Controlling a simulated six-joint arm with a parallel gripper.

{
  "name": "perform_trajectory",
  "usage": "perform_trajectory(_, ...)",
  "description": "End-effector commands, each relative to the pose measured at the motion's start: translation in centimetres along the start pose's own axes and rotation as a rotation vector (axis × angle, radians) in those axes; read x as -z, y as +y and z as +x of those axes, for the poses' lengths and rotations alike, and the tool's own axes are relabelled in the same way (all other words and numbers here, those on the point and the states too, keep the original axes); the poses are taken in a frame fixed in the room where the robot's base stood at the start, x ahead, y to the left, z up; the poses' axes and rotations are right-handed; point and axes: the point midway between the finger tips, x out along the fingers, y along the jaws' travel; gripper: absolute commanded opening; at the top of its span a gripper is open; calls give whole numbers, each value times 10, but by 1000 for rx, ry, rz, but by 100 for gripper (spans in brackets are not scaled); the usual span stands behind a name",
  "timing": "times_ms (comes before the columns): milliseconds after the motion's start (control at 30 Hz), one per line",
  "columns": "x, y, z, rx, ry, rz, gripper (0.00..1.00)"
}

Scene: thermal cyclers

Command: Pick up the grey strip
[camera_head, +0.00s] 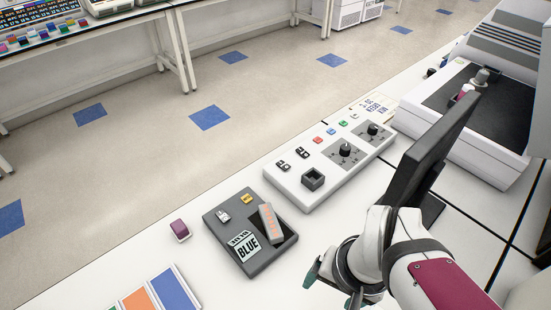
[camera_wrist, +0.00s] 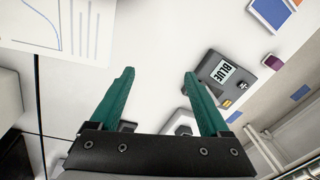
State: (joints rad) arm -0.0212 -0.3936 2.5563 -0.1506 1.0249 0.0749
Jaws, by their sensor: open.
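The grey strip (camera_head: 271,222), with a row of orange marks, lies tilted in the recess of a dark grey box (camera_head: 222,237) labelled BLUE. The box also shows in the wrist view (camera_wrist: 215,72), right of my gripper (camera_wrist: 159,76); there I cannot make out the strip, and a finger covers part of the box. My gripper's green fingers are spread apart with nothing between them, above the white bench. In the head view, my gripper (camera_head: 312,274) is at the lower middle, right of the box and partly hidden by my wrist.
A white control panel (camera_head: 299,195) with knobs and a small dark socket stands behind the box. A purple block (camera_head: 180,230) sits to its left, and coloured cards (camera_head: 149,295) lie in front. A dark screen (camera_head: 430,150) and a large white machine (camera_head: 475,125) stand right.

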Motion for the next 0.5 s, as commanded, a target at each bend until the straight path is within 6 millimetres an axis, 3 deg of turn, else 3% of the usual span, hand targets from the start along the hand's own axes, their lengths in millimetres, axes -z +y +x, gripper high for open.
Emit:
perform_trajectory(133,87,-34,61,36,252,-160,80)
perform_trajectory(200,121,-56,87,76,389,-234,80)
perform_trajectory(300,153,-88,119,149,580,-347,80)
perform_trajectory(400,162,-118,145,239,754,-476,80)
perform_trajectory(500,151,-141,162,327,886,-603,80)
